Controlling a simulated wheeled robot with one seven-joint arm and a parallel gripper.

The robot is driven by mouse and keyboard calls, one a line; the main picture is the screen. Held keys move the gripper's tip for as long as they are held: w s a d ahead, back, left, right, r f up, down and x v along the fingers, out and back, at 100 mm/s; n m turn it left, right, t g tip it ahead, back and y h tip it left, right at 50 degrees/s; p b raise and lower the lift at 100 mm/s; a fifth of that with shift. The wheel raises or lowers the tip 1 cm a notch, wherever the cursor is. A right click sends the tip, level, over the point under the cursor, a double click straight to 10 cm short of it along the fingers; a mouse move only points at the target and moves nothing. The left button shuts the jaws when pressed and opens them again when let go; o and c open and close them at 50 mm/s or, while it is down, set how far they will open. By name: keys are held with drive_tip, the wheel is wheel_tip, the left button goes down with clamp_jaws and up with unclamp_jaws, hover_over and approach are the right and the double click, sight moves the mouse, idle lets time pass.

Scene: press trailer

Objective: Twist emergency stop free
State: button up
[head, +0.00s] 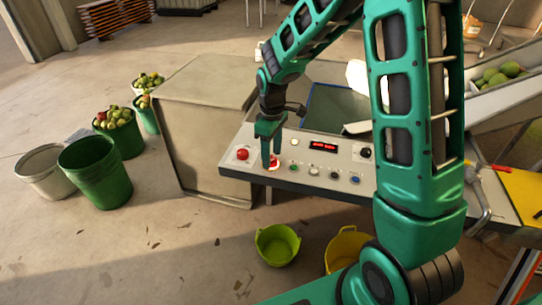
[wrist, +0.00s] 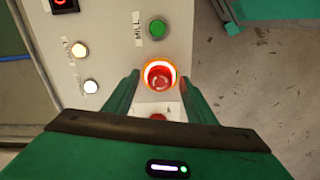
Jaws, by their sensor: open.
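The control panel (head: 228,168) is a light slanted board with several buttons. A red button in a bright orange-and-white ring (wrist: 159,74) lies between the fingertips of my gripper (wrist: 159,82). It also shows in the head view as a red button (head: 274,166), partly covered by my gripper (head: 271,158). The jaws are open, one finger on each side of the button. I cannot tell whether they touch it. A second red button (head: 243,154) is at the panel's left end, and its edge shows in the wrist view (wrist: 158,117). I cannot read which is the emergency stop.
A green button (wrist: 157,29) marked MILL is close by, with pale lamps (wrist: 90,86) beside it. A red display (head: 323,147) is farther along the panel. A large box (head: 205,120) stands behind left. Tubs (head: 277,243) sit on the floor in front.

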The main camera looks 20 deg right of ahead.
drive_tip(key=shift+f, duration=0.55)
drive_tip(key=c, duration=1)
drive_tip(key=shift+c, duration=0.2)
